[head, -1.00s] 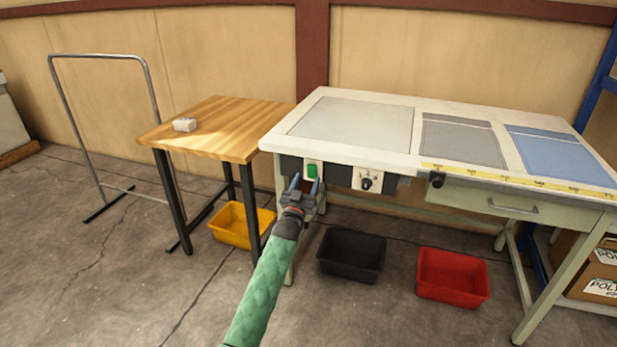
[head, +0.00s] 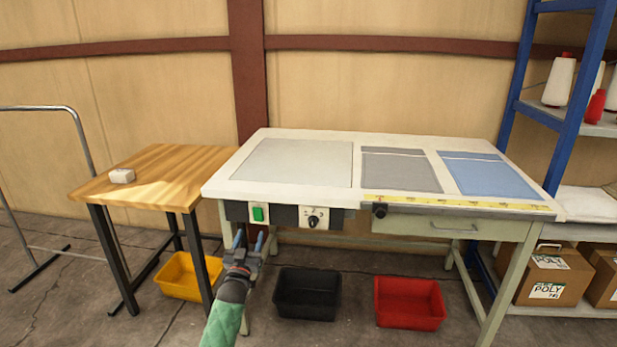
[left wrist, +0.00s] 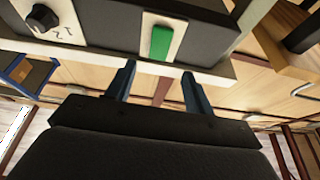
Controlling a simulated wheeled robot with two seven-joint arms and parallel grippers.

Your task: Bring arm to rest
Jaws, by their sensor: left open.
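My left gripper (head: 249,241) is open and empty, with its two blue fingers apart, just below the green switch (head: 258,214) on the front panel of the white work table (head: 230,189). In the left wrist view the fingers (left wrist: 157,88) point toward the panel, and the green switch (left wrist: 161,42) shows beyond them. I cannot tell from the views whether a finger touches the panel. My left arm, in a green quilted sleeve, comes up from the bottom of the head view. My right gripper is not in view.
A wooden table (head: 160,165) with a small white block (head: 122,176) stands left. Yellow (head: 188,275), black (head: 307,293) and red (head: 409,302) bins sit on the floor beneath. A metal frame (head: 82,140) stands far left; a blue shelf rack (head: 566,120) with boxes stands right.

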